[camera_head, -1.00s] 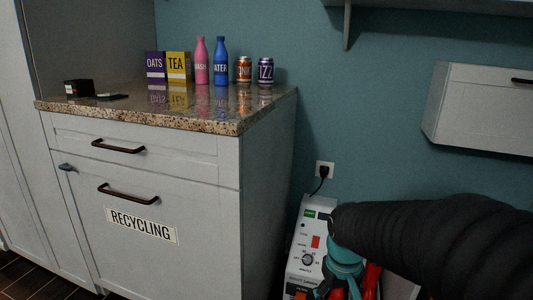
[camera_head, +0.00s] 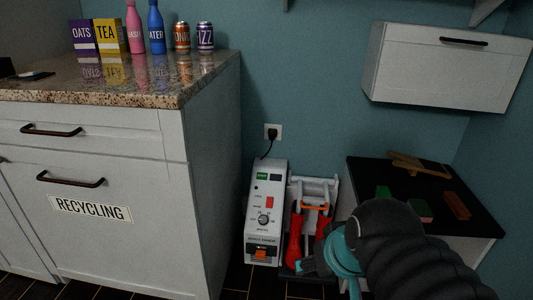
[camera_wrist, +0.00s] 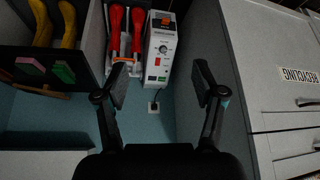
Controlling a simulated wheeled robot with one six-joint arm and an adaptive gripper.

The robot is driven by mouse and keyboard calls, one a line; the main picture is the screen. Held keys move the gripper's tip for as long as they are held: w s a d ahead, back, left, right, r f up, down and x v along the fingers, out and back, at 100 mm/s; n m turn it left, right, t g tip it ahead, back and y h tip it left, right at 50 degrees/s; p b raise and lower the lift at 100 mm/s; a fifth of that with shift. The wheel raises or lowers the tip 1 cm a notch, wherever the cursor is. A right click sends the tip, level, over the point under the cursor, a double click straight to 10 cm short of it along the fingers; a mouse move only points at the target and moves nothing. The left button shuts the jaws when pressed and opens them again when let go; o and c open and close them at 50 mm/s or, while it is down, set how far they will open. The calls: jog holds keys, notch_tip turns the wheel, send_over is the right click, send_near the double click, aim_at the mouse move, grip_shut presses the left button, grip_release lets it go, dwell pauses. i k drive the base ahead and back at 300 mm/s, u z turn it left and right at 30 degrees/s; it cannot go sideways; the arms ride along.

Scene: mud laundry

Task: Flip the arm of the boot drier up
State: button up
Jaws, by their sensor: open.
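In the wrist view, which looks upside down, the drier (camera_wrist: 160,52) and red boots (camera_wrist: 117,30) lie beyond my gripper (camera_wrist: 162,78). My gripper is open and empty, its fingers apart from the drier.
A black-topped table (camera_head: 380,180) with sponges and a brush stands at the right, under a white wall cabinet (camera_head: 445,68). Yellow boots (camera_wrist: 68,22) show in the wrist view. The recycling cabinet (camera_head: 120,190) bounds the left. A plug (camera_head: 272,132) and cord are above the drier.

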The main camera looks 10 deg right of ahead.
aim_at(312, 200)
jog(key=z, duration=0.05)
jog(key=k, duration=0.5)
jog(key=u, duration=2.15)
jog(key=i, duration=1.3)
jog(key=z, duration=2.25)
